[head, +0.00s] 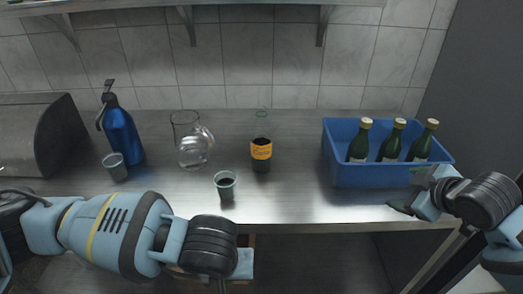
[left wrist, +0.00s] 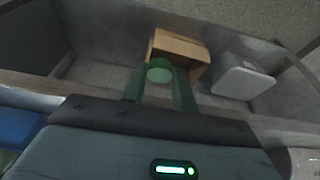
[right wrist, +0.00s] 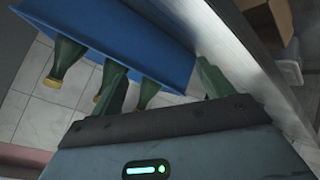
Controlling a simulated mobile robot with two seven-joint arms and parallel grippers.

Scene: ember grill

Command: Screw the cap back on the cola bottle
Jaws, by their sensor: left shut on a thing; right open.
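The cola bottle (head: 261,149) stands upright on the steel counter, dark below with an orange label. Its clear upper part ends in a green-rimmed mouth with no cap on it. My left gripper (left wrist: 158,68) is shut on a round green cap (left wrist: 160,75), held between its fingertips. In the head view that gripper is low at the counter's front edge, left of and nearer than the bottle; the cap is hidden there. My right gripper (head: 408,190) is open and empty in front of the blue crate; it also shows in the right wrist view (right wrist: 163,85).
A cup (head: 226,184) with dark liquid stands in front of the bottle. A glass pitcher (head: 191,145), a blue bottle (head: 122,132) and another cup (head: 115,167) are to the left. A blue crate (head: 375,177) with three green bottles (head: 391,143) is right. Bare counter (head: 295,190) lies between.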

